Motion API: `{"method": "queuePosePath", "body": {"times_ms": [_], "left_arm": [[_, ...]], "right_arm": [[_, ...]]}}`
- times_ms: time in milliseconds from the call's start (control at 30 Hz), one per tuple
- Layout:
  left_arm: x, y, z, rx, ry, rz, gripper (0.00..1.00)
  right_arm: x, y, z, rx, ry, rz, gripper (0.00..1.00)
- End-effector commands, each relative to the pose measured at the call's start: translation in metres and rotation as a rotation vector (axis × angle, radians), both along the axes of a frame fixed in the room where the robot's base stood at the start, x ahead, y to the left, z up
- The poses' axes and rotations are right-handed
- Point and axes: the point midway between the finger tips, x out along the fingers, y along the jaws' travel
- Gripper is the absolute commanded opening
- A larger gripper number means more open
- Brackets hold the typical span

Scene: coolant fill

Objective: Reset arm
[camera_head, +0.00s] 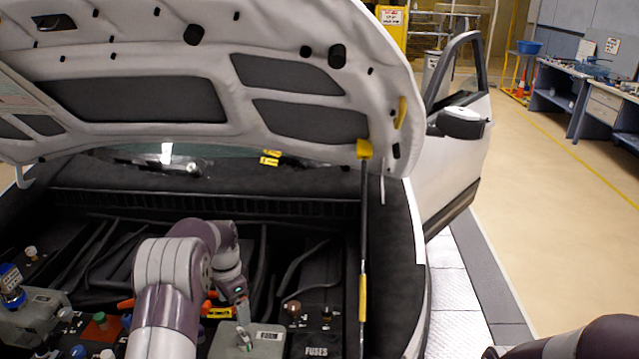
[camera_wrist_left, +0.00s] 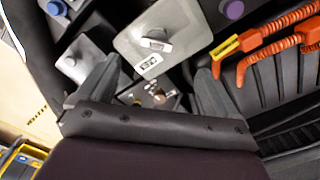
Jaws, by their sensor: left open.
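My left gripper (camera_head: 244,322) points down over the engine bay, just above a light grey box (camera_head: 268,345) with a dark label. In the left wrist view the two fingers of this gripper (camera_wrist_left: 157,82) are spread wide apart with nothing held between them. The same grey box, with a pale cap (camera_wrist_left: 156,42) on top, lies beyond the fingertips there. Whether a finger touches the box is hard to tell. My right gripper is not in view; only a dark part of my right arm shows at the bottom right of the head view.
The raised hood (camera_head: 190,90) hangs over the bay, held by a dark prop rod (camera_head: 363,230) with yellow ends. A box marked FUSES (camera_head: 317,346) is right of the gripper. Orange hoses (camera_wrist_left: 268,50) run nearby.

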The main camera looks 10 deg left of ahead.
Motion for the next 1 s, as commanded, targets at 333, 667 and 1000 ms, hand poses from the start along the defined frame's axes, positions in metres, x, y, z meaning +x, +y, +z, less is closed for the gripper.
{"method": "queuePosePath", "body": {"times_ms": [333,667,1000], "left_arm": [[-0.133,-0.050,-0.007,-0.006,0.009,0.666,0.93],[-0.281,-0.098,0.032,-0.033,-0.057,0.758,0.93],[-0.277,-0.102,0.043,-0.053,-0.104,0.735,0.93]], "right_arm": [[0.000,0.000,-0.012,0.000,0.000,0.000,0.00],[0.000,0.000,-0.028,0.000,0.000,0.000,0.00],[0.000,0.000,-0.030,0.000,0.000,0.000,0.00]]}}
